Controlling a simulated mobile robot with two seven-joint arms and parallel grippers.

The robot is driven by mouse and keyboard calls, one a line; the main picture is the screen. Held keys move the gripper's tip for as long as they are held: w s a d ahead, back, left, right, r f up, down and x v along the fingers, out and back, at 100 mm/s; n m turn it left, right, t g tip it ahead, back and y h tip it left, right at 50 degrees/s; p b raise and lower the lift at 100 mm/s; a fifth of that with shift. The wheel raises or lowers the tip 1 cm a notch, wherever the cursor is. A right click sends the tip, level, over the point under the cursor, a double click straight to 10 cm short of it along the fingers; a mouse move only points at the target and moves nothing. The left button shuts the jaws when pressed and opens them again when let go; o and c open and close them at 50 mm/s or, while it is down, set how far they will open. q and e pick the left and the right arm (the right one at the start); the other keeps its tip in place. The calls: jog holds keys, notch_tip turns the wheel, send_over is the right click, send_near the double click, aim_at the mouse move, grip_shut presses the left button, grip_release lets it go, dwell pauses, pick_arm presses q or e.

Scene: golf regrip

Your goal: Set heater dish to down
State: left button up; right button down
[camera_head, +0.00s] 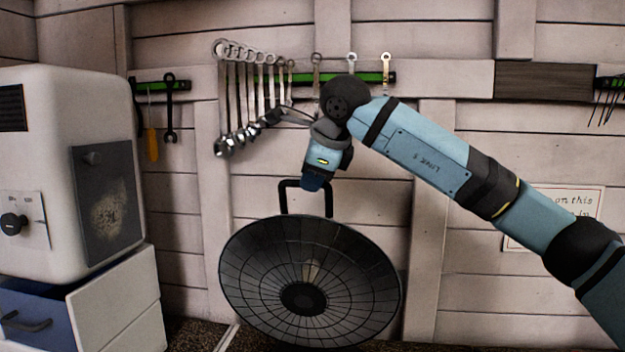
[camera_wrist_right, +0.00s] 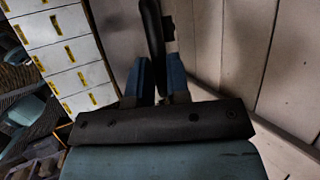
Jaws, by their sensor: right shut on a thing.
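The heater dish (camera_head: 350,275) is a wide, round black dish with a grid of ribs and a dark hub at its centre. It stands in front of the wall, its face turned towards me and tilted somewhat upward. A dark square-cornered handle (camera_head: 329,203) rises behind its upper rim. My right gripper (camera_head: 315,185) points down at the top of this handle and is shut on it. In the right wrist view, the blue fingers of my right gripper (camera_wrist_right: 155,85) are on either side of the dark handle bar (camera_wrist_right: 152,40). My left gripper is not in view.
A white cabinet (camera_head: 45,130) with a knob and dark panel stands at left, above a blue drawer (camera_head: 40,315). Wrenches (camera_head: 240,100) hang on the pale plank wall (camera_head: 450,130) behind my arm. A sign (camera_head: 515,240) is partly behind my arm at right.

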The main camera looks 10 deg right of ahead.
jog(key=c, duration=1.1)
grip_release()
jog(key=shift+f, duration=0.15)
jog(key=shift+s, duration=0.1)
jog(key=shift+r, duration=0.25)
jog(key=b+v, duration=0.1)
jog(key=v, duration=1.2)
jog(key=shift+s+r+b, duration=0.2)
jog(key=shift+b, duration=0.15)
